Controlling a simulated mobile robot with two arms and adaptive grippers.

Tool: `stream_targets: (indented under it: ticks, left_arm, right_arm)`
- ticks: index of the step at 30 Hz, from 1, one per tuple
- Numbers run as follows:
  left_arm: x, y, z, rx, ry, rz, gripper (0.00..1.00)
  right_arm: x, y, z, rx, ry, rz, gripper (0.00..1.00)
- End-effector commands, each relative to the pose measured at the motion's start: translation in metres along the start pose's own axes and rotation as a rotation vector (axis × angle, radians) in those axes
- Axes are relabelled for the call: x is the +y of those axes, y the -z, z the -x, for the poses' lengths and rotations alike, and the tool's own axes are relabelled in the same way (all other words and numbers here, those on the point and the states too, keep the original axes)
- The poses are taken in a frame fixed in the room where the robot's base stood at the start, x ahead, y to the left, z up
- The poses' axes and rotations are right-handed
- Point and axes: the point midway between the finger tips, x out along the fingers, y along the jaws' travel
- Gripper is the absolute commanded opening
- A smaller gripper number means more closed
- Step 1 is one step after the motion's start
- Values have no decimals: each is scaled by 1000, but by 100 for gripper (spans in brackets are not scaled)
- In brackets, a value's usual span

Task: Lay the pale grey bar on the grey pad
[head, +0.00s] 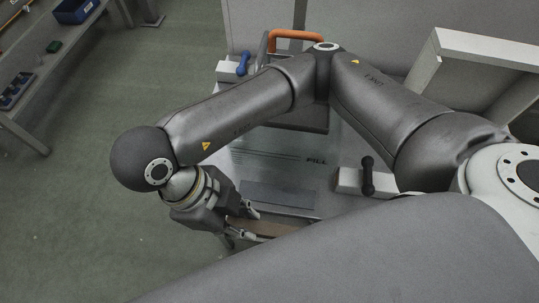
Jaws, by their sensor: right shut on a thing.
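My right gripper (243,222) is low at the centre left of the head view, beside the near left edge of the worktop. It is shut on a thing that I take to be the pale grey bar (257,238). Only a thin pale edge of it shows. My fingers and the large grey shape in front hide the rest. The grey pad (280,195) is a flat, darker rectangle on the worktop, just right of and beyond the gripper. Nothing is seen lying on it. My left gripper is not in view.
A pale block with a black handle (368,176) stands right of the pad. Another with a blue handle (243,63) is at the back left, near an orange handle (295,35). A brownish surface (262,228) shows by the fingers. Open green floor (75,200) lies left.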

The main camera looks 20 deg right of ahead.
Motion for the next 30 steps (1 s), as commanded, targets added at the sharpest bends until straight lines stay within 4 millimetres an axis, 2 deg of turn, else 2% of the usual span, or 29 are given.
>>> stream_targets:
  ticks: [3,9,13,24,30]
  left_arm:
    - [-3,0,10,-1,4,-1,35]
    - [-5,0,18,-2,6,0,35]
    - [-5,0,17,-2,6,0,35]
    - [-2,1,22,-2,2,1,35]
    - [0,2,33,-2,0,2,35]
  right_arm:
    - [-31,-2,-10,6,-3,-11,0]
    - [-79,-12,-34,7,-4,-8,0]
    - [-97,-22,-58,5,-5,-5,0]
    - [-124,-35,-87,5,-1,-3,0]
    - [-122,-44,-110,3,-1,0,0]
